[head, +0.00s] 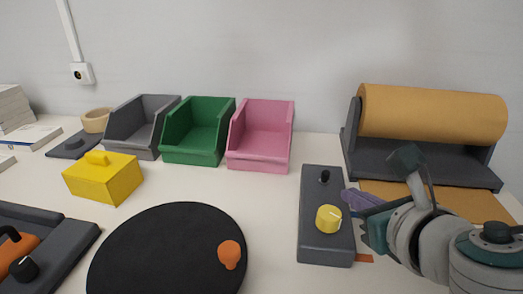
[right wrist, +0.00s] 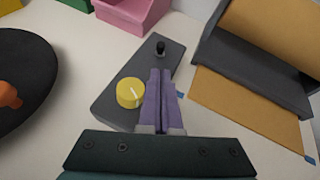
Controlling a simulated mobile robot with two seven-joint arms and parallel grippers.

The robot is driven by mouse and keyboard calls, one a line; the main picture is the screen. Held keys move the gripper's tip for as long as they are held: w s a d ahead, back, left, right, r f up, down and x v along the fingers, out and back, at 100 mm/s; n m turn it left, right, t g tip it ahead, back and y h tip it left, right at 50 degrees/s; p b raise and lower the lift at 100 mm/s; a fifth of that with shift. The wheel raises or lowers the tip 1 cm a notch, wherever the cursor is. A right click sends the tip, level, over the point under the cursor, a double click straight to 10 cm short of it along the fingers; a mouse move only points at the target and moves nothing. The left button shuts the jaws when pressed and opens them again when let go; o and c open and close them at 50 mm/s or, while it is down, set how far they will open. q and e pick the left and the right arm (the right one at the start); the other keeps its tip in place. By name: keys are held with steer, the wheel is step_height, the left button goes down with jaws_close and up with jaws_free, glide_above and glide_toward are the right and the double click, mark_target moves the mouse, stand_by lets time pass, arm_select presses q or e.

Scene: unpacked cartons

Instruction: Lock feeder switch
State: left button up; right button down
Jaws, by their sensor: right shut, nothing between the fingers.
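A dark grey control box (head: 313,225) lies on the table, right of centre. It has a small black toggle switch (head: 325,177) at its far end and a round yellow knob (head: 328,218) with a white pointer line nearer me. In the right wrist view the toggle (right wrist: 160,47) stands beyond the fingertips and the knob (right wrist: 130,93) is left of the fingers. My right gripper (head: 350,197) is shut and empty, its purple fingers together over the box's right side. In the right wrist view its fingertips (right wrist: 161,73) point toward the toggle, apart from it. My left gripper is out of view.
A roll of brown paper (head: 430,113) on a dark stand is behind my right arm. Grey, green and pink bins (head: 260,140) stand at the back. A black disc (head: 165,255) with an orange knob and a yellow block (head: 103,180) lie to the left.

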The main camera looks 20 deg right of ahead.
mark_target(326, 181)
steer(key=b+x, duration=0.2)
steer(key=x, duration=0.5)
steer(key=shift+w+f, duration=0.15)
steer(key=shift+w, duration=0.1)
